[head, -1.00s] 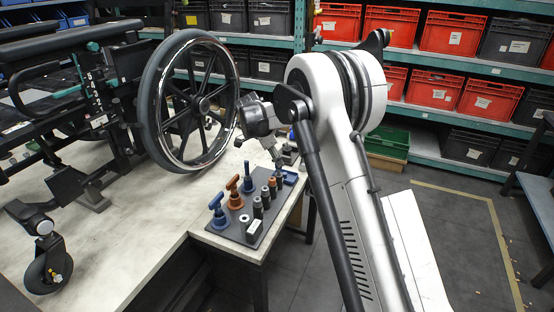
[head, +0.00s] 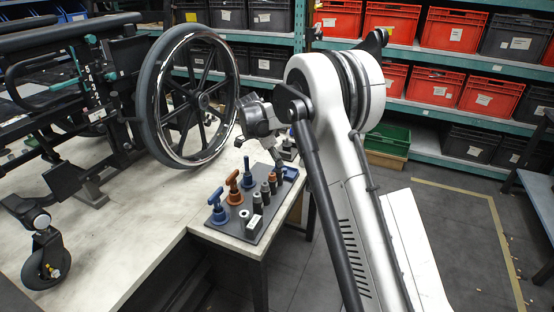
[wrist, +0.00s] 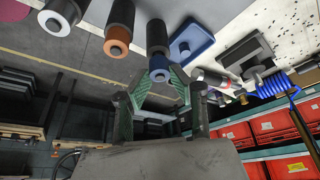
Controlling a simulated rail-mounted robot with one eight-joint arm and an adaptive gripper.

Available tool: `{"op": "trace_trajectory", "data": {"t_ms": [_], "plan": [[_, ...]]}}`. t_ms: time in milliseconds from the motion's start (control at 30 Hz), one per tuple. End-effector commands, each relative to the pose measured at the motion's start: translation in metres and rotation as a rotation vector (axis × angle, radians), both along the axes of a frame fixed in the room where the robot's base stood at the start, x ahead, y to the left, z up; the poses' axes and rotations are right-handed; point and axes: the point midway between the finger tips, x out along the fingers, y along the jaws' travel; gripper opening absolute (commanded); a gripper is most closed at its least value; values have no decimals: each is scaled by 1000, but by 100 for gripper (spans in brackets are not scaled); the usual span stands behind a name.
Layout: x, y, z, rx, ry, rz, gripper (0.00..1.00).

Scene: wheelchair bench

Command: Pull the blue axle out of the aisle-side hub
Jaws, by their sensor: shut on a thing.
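The large black spoked wheel (head: 152,100) stands upright on the wheelchair, with its dark hub (head: 203,101) facing me; I can make out no blue part at this hub. My gripper (head: 282,166) is low over the far right end of the tool tray, apart from the wheel. In the wrist view my gripper (wrist: 160,80) has its green-padded fingers closed around the blue-ringed end of a dark cylinder (wrist: 157,36). I cannot tell whether this is the blue axle. In the head view my arm and gripper largely hide the cylinder.
The dark tray (head: 238,237) holds blue and orange T-handled pieces (head: 233,186) and several short cylinders (head: 257,204). A blue block (head: 291,174) stands at its far end. A caster (head: 45,262) is at left. Crates (head: 334,20) fill the shelves behind.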

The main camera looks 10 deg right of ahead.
Motion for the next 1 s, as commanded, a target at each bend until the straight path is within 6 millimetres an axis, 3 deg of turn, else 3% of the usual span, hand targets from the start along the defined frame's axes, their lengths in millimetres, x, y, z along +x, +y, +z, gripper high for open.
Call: {"op": "trace_trajectory", "data": {"t_ms": [567, 600, 733, 1000], "plan": [[0, 0, -13, 0, 0, 0, 0], [0, 0, -12, 0, 0, 0, 26], [0, 0, -12, 0, 0, 0, 43], [0, 0, -11, 0, 0, 0, 43]]}}
